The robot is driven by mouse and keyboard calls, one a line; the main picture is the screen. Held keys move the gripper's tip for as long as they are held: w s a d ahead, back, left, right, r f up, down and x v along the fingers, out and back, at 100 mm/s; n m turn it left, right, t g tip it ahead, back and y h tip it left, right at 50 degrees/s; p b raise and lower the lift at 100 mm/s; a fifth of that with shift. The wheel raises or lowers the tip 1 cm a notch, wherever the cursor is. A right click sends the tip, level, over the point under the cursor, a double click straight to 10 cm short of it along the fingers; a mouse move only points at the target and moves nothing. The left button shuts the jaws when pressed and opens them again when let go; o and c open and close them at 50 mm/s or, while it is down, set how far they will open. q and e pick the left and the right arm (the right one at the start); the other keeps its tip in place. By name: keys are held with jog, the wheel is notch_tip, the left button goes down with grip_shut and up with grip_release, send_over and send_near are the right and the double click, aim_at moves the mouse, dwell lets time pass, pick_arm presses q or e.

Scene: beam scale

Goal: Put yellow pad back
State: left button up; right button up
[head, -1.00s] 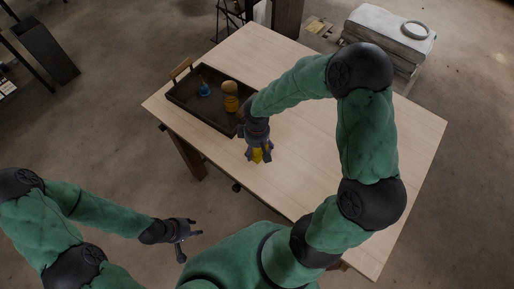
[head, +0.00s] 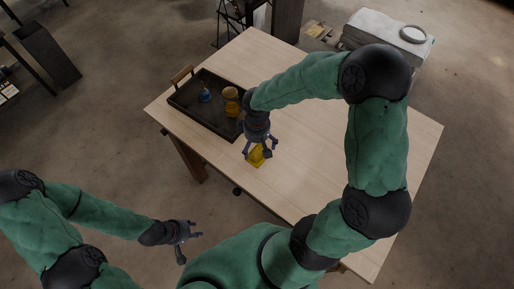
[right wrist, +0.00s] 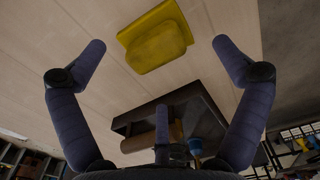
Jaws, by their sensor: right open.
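The yellow pad (head: 257,159) lies on the wooden table, to the right of the dark tray's near corner. In the right wrist view the yellow pad (right wrist: 158,44) shows as a raised block on a wider, flat yellow part. My right gripper (head: 260,152) is open above it, with fingers spread to either side. The right wrist view shows a gap between the right gripper's fingers (right wrist: 157,48) and the pad, and nothing is held. My left gripper (head: 190,240) is open and empty, off the table at lower left.
The dark tray (head: 185,103) has a wooden handle and holds a blue piece (head: 205,95) and a tan-topped yellow piece (head: 231,99). The tabletop (head: 310,140) is bare to the right, partly under my right arm. A pale padded stack (head: 380,28) stands beyond the table.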

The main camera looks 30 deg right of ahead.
aim_at(257, 151)
notch_tip(257, 151, up, 6)
jog(key=shift+f+p, duration=0.15)
jog(key=shift+p, duration=0.55)
pick_arm(q)
jog(key=shift+r, duration=0.95)
